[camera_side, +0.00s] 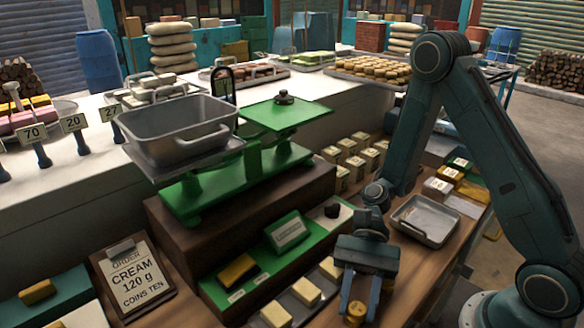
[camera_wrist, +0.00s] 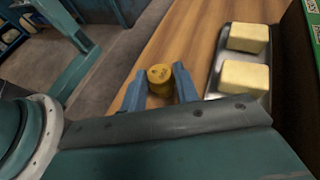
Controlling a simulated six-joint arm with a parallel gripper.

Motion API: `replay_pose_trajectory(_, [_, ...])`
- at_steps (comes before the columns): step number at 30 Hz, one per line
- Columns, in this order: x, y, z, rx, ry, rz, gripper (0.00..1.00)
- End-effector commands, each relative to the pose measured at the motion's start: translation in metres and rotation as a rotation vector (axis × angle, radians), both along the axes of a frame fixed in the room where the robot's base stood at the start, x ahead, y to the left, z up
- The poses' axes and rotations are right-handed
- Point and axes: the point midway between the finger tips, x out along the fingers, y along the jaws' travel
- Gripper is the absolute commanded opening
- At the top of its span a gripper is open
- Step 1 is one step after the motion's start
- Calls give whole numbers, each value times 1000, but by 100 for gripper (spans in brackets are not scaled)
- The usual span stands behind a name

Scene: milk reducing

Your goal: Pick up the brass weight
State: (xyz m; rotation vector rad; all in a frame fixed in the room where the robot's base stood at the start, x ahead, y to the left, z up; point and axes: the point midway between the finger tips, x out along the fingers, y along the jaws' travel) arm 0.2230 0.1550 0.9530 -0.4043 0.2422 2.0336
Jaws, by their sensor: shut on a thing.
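The brass weight (camera_side: 356,312) is a small yellow cylinder at the front of the wooden counter in the side view. It also shows in the wrist view (camera_wrist: 160,76), upright between the two blue fingers. My gripper (camera_side: 359,300) points down and is shut on the brass weight. In the wrist view my gripper (camera_wrist: 160,86) has one finger on each side of it. I cannot tell whether its base touches the counter.
A metal tray with butter blocks (camera_wrist: 244,76) lies just right of my gripper in the wrist view. A green balance (camera_side: 250,160) carries a grey pan (camera_side: 178,125) and a dark weight (camera_side: 284,97). An order card (camera_side: 133,280) reads cream 120 g.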

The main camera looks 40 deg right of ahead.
Motion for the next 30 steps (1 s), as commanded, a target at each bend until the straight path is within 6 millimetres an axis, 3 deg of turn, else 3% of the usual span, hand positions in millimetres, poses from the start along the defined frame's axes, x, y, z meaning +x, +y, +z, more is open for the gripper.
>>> replay_pose_trajectory(14, [0,0,11,1,-3,0,2])
replay_pose_trajectory(30, [0,0,74,0,-6,0,2])
